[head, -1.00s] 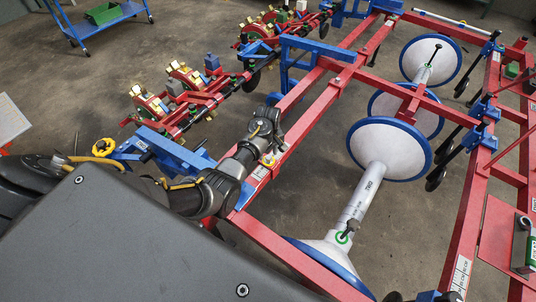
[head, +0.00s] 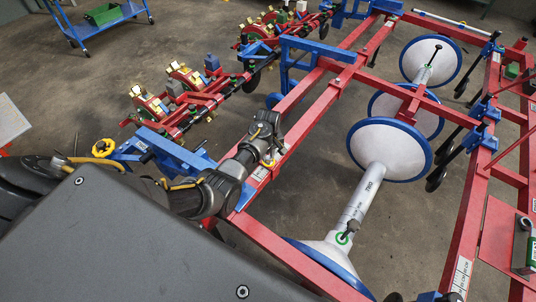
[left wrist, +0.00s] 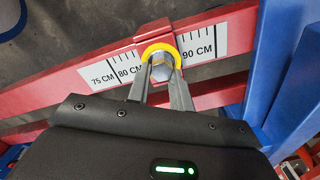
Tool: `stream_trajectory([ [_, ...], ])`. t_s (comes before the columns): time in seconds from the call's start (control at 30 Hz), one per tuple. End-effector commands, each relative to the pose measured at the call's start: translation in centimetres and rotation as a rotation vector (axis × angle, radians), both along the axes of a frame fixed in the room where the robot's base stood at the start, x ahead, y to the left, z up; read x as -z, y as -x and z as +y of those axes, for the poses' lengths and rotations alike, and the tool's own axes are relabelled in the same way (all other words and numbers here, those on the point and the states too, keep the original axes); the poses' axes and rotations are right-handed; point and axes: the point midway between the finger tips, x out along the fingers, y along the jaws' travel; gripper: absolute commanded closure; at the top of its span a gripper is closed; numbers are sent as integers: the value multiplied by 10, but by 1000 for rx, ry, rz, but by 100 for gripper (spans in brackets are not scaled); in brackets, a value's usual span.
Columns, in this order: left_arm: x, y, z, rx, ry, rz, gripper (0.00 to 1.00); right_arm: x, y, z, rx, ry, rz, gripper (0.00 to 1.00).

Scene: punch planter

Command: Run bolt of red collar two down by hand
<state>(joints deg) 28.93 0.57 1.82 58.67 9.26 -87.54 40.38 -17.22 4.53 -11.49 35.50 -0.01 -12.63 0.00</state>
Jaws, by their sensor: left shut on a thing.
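A red collar (left wrist: 153,29) sits around the red beam, over a white scale reading 75, 80 and 90 CM. A grey bolt (left wrist: 161,68) with a yellow ring (left wrist: 176,46) around it stands at the collar, between the two fingers of my left gripper (left wrist: 160,74). The fingers are shut on the bolt from both sides. In the head view my left gripper (head: 269,160) is at the red beam, left of centre, and mostly hides the collar and bolt. My right gripper is not in view.
A blue bracket (left wrist: 290,75) rises close right of my left gripper in the wrist view. White discs with blue rims (head: 390,150) stand inside the red frame (head: 340,85). Planter units (head: 185,85) line the far left. A blue trolley (head: 85,28) stands behind.

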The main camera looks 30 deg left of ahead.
Motion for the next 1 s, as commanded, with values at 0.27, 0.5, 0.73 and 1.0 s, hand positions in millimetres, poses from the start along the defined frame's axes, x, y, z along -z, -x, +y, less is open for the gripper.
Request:
stream_trajectory([
  [0.27,-3,0,0,110,0,1,100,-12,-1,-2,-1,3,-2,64],
  [0.5,-3,-1,-1,312,1,4,100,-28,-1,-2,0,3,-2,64],
  [0.73,-3,-2,-2,531,0,3,100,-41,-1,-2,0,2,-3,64],
  [1.0,-2,-2,-4,788,1,2,100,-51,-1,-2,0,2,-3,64],
])
